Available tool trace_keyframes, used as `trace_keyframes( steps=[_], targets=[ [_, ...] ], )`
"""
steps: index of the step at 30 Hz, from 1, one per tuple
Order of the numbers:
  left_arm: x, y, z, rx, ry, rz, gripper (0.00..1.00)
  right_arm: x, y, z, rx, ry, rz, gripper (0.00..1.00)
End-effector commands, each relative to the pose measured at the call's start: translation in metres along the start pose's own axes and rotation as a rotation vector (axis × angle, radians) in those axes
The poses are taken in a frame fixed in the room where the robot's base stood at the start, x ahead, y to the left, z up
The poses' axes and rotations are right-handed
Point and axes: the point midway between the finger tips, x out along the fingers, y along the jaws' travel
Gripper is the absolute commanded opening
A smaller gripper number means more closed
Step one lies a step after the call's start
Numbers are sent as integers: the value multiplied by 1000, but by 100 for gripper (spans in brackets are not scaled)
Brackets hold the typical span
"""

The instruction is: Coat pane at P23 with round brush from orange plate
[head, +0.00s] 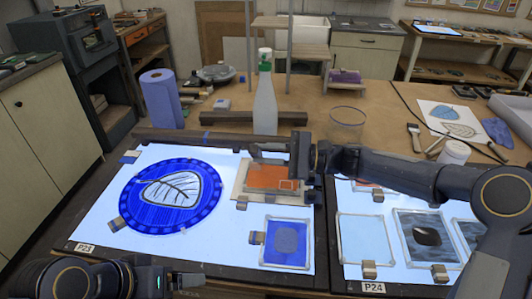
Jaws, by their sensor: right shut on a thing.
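The right gripper (292,160) is over the orange plate (268,177), shut on a small, slim thing that looks like the round brush (258,152). Its tip points left, above the plate; whether it touches is unclear. The plate lies on a pale board at the right of the lit table labelled P23 (84,247). On that table lie a round blue pane (140,215) with a leaf outline and a small square pane (286,243) with a blue centre. Which is the task's pane is unclear. The left gripper (180,281) is low at the front edge, its jaws unclear.
A spray bottle (265,105), a glass jar (347,120) and a blue paper roll (161,99) stand behind the tables. The P24 table (373,287) at right holds several panes under my right arm.

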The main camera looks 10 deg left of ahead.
Motion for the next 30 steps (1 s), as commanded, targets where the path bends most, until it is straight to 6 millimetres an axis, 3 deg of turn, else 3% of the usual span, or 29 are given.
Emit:
trace_keyframes(
  steps=[22,30],
  targets=[
    [4,-2,2,0,0,0,88,1,3,-4,0,-1,0,0],
    [6,-3,3,0,0,0,88,17,4,-4,0,-2,1,0]
  ],
)
